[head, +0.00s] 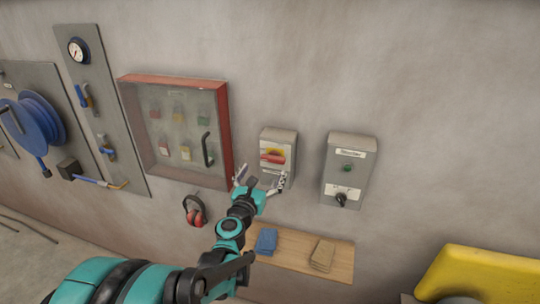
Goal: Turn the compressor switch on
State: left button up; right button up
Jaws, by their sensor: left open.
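A grey switch box (279,139) on the wall carries a red handle (272,158) on a yellow plate; the handle lies roughly level. To its right is a second grey box (349,152) with a green lamp (347,168) and a black knob (341,199). Its labels are too small to read, so I cannot tell which is the compressor switch. My left gripper (262,181) is open, its fingers spread, just below the red handle and partly in front of the box's lower part. Contact cannot be told. My right gripper is out of view.
A red-framed clear cabinet (224,130) hangs left of the switch box. Red ear defenders (194,210) hang below it. A wooden shelf (288,248) below holds a blue cloth (266,241) and brown items (323,254). A yellow object (480,275) stands lower right.

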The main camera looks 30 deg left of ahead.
aim_at(272, 160)
pick_arm(q)
jog(key=x, duration=0.6)
jog(key=shift+w+d, duration=0.25)
jog(key=shift+d, duration=0.05)
jog(key=shift+d, duration=0.1)
jog(key=shift+c, duration=0.4)
jog(key=c, duration=1.1)
